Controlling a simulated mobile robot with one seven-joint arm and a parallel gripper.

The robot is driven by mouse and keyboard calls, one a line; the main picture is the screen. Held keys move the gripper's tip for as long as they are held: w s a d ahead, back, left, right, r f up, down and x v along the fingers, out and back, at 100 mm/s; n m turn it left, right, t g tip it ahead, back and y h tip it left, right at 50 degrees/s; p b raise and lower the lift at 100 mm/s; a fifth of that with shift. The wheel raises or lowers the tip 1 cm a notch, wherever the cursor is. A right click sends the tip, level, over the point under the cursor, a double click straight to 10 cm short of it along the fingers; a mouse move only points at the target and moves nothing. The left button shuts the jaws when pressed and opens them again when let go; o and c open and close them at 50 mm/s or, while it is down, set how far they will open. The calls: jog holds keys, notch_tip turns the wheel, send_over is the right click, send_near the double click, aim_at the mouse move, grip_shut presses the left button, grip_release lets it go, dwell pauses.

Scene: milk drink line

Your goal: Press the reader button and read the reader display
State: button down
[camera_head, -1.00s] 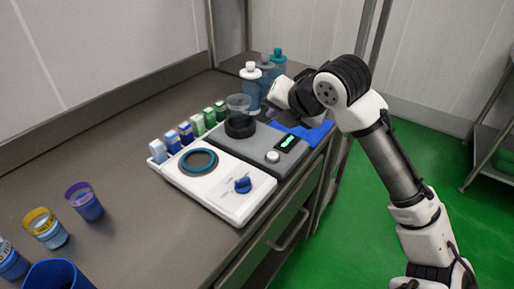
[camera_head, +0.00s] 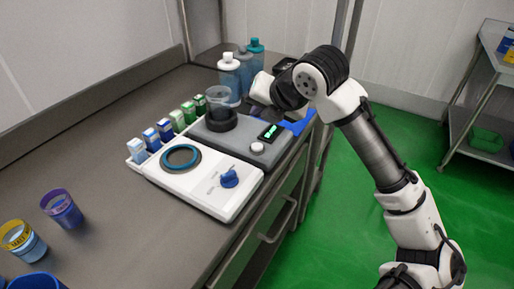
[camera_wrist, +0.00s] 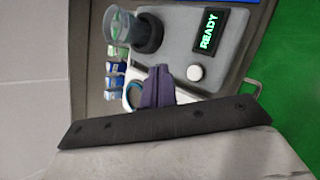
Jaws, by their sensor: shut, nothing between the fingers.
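The reader is a grey unit (camera_head: 236,140) on the counter, with a clear cup in a dark round holder (camera_head: 222,122) at its back left. Its round white button (camera_head: 257,148) is at the front, and it also shows in the wrist view (camera_wrist: 195,73). The display (camera_head: 269,132) is dark with green text; in the wrist view (camera_wrist: 221,31) it reads "READY". My gripper (camera_wrist: 158,72) shows purple fingers in the wrist view, shut and empty, left of the button in that picture.
A white unit with a teal-ringed plate (camera_head: 181,158) and blue knob (camera_head: 229,178) adjoins the reader. Small cartons (camera_head: 165,130) line its back, and bottles (camera_head: 229,75) stand behind. Cups (camera_head: 62,208) stand at front left. The counter between is clear.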

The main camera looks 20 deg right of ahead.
aim_at(260, 149)
notch_tip(260, 149, down, 7)
jog(key=b, duration=0.4)
jog(key=shift+f+b, duration=0.1)
jog(key=shift+b, duration=0.3)
dwell(1.5)
jog(key=shift+f+b, duration=0.4)
jog(key=shift+f+b, duration=0.4)
jog(key=shift+f, duration=0.05)
dwell(0.5)
jog(key=shift+r, duration=0.15)
jog(key=shift+r+p, duration=0.6)
jog(key=shift+r, duration=0.15)
jog(key=shift+r+p, duration=1.75)
jog(key=shift+r, duration=0.7)
jog(key=shift+r, duration=0.1)
